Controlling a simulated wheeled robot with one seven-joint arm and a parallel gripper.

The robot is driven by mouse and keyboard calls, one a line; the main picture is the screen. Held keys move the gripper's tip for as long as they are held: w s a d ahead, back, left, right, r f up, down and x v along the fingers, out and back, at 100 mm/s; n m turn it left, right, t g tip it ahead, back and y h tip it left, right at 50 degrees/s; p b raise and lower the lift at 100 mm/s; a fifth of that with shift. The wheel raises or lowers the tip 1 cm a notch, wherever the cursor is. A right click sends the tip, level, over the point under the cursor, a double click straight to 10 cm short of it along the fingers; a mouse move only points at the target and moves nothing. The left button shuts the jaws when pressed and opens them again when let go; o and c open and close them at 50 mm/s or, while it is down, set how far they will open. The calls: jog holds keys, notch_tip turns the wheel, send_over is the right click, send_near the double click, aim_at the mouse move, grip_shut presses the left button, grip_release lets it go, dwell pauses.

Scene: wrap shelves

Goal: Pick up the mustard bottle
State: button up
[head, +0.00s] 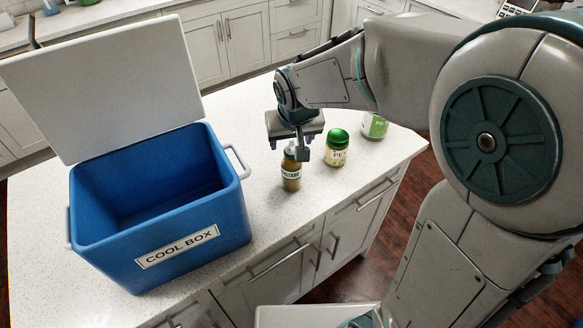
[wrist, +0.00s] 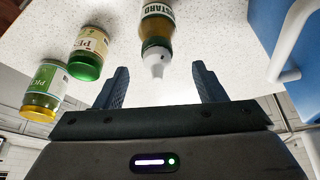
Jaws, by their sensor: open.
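The mustard bottle (head: 291,172) stands upright on the white counter in the head view.
A green-lidded jar (head: 336,148) stands close right of the bottle. Another jar (head: 374,126) with a green label stands farther back right. An open blue cool box (head: 205,258) with its white lid (head: 105,85) raised stands at left. The counter's front edge (head: 310,212) is near the bottle.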

aim_at(292, 145)
jog(key=shift+p+x, duration=0.6)
jog(key=shift+x, duration=1.85)
jog(key=shift+d, duration=0.15)
jog(key=shift+s, duration=0.1)
grip_shut()
